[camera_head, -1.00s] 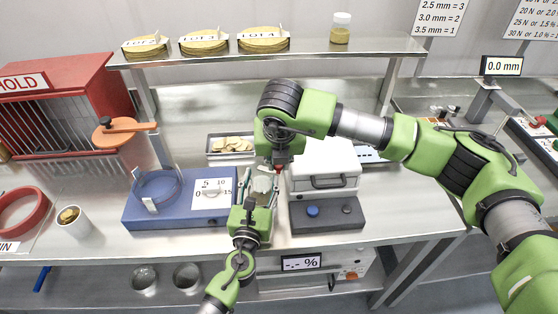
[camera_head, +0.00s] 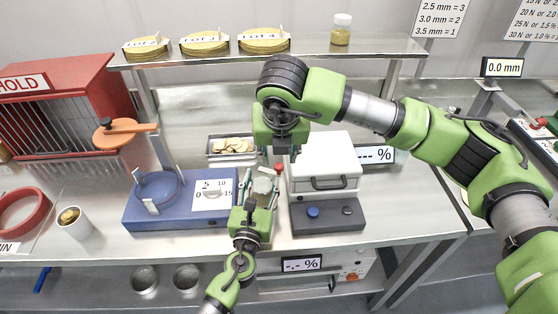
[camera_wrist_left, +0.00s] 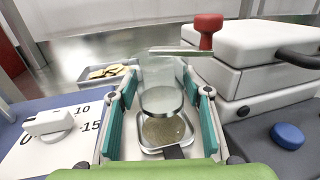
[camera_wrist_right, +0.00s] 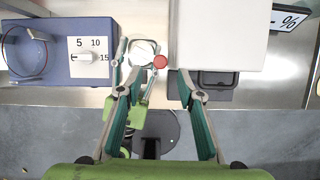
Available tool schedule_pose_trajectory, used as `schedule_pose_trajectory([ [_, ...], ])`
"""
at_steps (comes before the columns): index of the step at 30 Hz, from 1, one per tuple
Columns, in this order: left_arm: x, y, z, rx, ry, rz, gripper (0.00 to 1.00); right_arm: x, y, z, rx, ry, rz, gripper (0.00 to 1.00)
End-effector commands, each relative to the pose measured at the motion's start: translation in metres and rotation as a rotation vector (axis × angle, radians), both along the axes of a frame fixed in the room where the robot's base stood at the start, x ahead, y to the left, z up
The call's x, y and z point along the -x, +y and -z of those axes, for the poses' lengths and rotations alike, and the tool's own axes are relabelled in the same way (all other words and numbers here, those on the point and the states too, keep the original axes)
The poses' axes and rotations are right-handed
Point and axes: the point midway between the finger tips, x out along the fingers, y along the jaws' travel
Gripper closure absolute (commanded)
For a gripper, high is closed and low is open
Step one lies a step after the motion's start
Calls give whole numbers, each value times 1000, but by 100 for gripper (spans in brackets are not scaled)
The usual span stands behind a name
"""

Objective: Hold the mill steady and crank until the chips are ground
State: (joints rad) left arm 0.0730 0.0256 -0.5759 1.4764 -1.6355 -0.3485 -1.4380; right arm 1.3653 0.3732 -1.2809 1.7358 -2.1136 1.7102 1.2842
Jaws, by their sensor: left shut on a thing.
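The mill (camera_wrist_left: 160,72) is a clear upright cylinder with a metal rim and a crank arm (camera_wrist_left: 178,52) ending in a red knob (camera_wrist_left: 208,30). Yellow-brown material (camera_wrist_left: 165,130) shows at its base; how fine it is, I cannot tell. In the head view the mill (camera_head: 264,183) stands between the blue and white machines. My left gripper (camera_head: 262,190) is shut on its sides, with teal pads on both sides in the left wrist view. My right gripper (camera_wrist_right: 158,88) is open and points down above the mill. The red knob (camera_wrist_right: 160,62) shows beyond its fingertips, apparently ungripped.
A blue device with a dial (camera_head: 180,215) stands close on the left. A white-lidded machine (camera_head: 322,165) stands close on the right. A metal tray of chips (camera_head: 232,158) lies behind. A shelf with lots (camera_head: 205,55) runs above. A white cup (camera_head: 73,222) stands at left.

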Motion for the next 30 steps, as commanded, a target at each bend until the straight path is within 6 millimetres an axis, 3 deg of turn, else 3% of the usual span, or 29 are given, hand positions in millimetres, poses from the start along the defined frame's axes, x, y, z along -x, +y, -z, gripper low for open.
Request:
schedule_pose_trajectory([
  [3,0,0,1,0,1,0,85,9,1,-25,-1,-4,-2,66],
  [9,0,0,1,0,1,0,85,21,1,-51,-1,0,-1,66],
  [24,0,0,1,0,1,0,85,25,1,-60,0,1,-1,66],
  [25,0,0,1,0,1,0,50,25,1,-60,0,1,-1,66],
  [27,0,0,1,0,1,0,36,25,1,-60,0,1,-1,66],
  [30,0,0,1,0,1,0,36,25,1,-60,0,1,-1,66],
])
